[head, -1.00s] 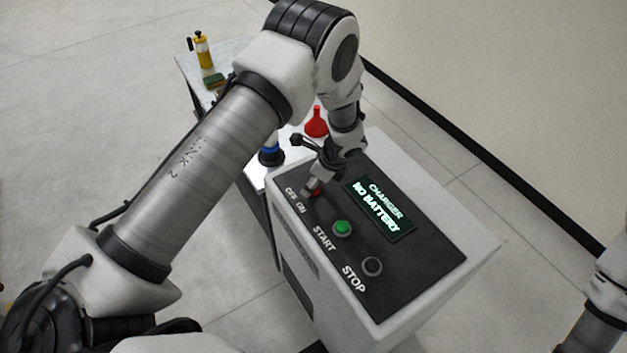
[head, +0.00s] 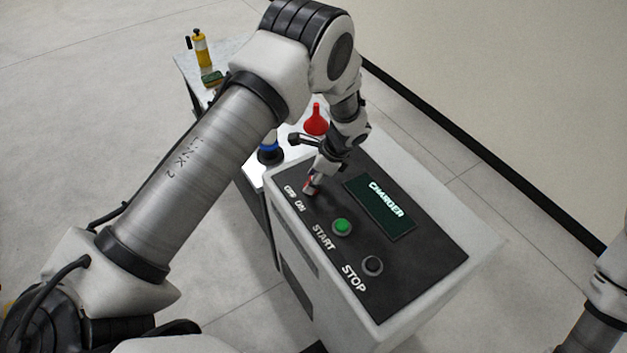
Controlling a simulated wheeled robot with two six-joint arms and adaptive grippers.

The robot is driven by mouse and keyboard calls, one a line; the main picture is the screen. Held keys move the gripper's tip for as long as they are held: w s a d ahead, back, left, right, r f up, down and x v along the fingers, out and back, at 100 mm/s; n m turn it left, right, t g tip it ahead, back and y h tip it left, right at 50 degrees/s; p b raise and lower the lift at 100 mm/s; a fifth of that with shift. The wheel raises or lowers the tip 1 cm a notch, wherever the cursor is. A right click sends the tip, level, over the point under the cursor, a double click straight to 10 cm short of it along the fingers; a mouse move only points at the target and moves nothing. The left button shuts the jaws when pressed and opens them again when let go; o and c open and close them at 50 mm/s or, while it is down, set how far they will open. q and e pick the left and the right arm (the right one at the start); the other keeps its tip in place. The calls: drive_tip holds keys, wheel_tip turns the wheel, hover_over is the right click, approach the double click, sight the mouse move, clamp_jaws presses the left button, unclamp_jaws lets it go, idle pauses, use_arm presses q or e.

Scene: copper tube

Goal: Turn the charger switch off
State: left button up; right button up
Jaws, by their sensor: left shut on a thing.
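The charger (head: 430,275) is a white cabinet with a dark sloped panel on top. Its red switch (head: 309,185) sits by the OFF ON label, at the panel's upper left. My left gripper (head: 313,180) is shut on the switch and covers most of it, so its exact position is hard to tell. The display (head: 381,208) reads only CHARGER. Below the switch are a green START button (head: 342,227) and a dark STOP button (head: 372,265). My right gripper is out of view; only part of that arm shows at the right edge.
A table (head: 232,52) behind the charger holds a yellow bottle (head: 202,50), a green sponge-like block (head: 212,78), a red funnel (head: 316,120) and a blue-and-black item (head: 270,153). Bare floor lies left and right of the charger.

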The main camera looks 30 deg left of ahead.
use_arm(q)
drive_tip(key=n+b, duration=0.1)
drive_tip(key=n, duration=0.1)
drive_tip(key=n+g+b, duration=0.1)
drive_tip(key=n, duration=0.1)
drive_tip(key=shift+f+g+h, duration=0.3)
drive_tip(key=shift+f+h, duration=0.05)
drive_tip(key=shift+h, duration=0.05)
drive_tip(key=n+g+h+b, duration=0.1)
drive_tip(key=n, duration=0.3)
drive_tip(key=shift+a+r+n+b, duration=0.1)
drive_tip(key=shift+n+b, duration=0.2)
drive_tip(key=shift+b, duration=0.1)
drive_tip(key=o, duration=1.2)
drive_tip(key=shift+r, duration=0.1)
drive_tip(key=shift+c, duration=0.2)
drive_tip(key=shift+w, duration=0.1)
drive_tip(key=shift+r, duration=0.1)
drive_tip(key=v, duration=1.1)
drive_tip(key=shift+w+a+r, duration=0.15)
drive_tip(key=shift+w+r, duration=0.05)
drive_tip(key=shift+r, duration=0.2)
